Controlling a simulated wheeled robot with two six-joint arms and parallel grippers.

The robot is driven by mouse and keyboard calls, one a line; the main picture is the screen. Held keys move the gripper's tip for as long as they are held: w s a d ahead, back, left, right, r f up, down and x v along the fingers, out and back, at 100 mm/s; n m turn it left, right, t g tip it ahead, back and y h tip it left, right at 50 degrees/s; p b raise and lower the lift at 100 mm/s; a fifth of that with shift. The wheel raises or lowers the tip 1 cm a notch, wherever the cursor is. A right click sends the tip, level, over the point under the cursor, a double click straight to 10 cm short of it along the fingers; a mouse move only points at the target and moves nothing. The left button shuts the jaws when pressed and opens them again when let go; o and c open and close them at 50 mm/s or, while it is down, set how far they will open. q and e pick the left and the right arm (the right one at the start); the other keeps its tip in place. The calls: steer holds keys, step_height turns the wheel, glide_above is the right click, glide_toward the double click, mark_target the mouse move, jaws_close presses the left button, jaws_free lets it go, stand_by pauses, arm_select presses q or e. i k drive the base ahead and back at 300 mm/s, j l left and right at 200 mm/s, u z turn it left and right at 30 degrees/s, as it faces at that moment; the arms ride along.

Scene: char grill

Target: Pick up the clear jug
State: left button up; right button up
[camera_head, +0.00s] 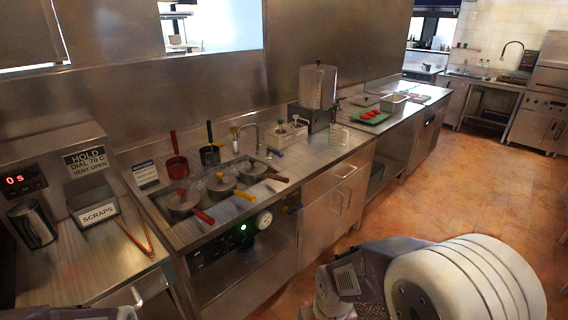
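The white and grey part of my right arm fills the lower right of the head view, well in front of the counter. Only a sliver of what seems to be my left arm shows at the bottom left edge. Neither gripper's fingers are in view, and nothing is seen touching the jug.
A scraps bin (92,208) and tongs (135,236) are at left. Orange floor (420,190) is open at right.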

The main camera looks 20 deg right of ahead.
mark_target(335, 140)
steer(key=i+l+u, duration=0.1)
steer(key=i+l, duration=0.2)
steer(key=i+l+u, duration=0.1)
steer(key=i+l, duration=0.15)
steer(key=l, duration=0.3)
steer(key=i+l+u, duration=0.1)
steer(key=i+l, duration=0.2)
steer(key=l, duration=0.15)
steer(key=i+l+u, duration=0.15)
steer(key=l, duration=0.3)
steer(key=i+l+u, duration=0.1)
steer(key=i+l, duration=0.2)
steer(key=l, duration=0.25)
steer(key=i+l+u, duration=0.1)
steer(key=l, duration=0.4)
steer(key=i+l+u, duration=0.1)
steer(key=i+l, duration=0.2)
steer(key=l, duration=0.25)
steer(key=i+l+u, duration=0.1)
steer(key=l, duration=0.45)
steer(key=i, duration=0.05)
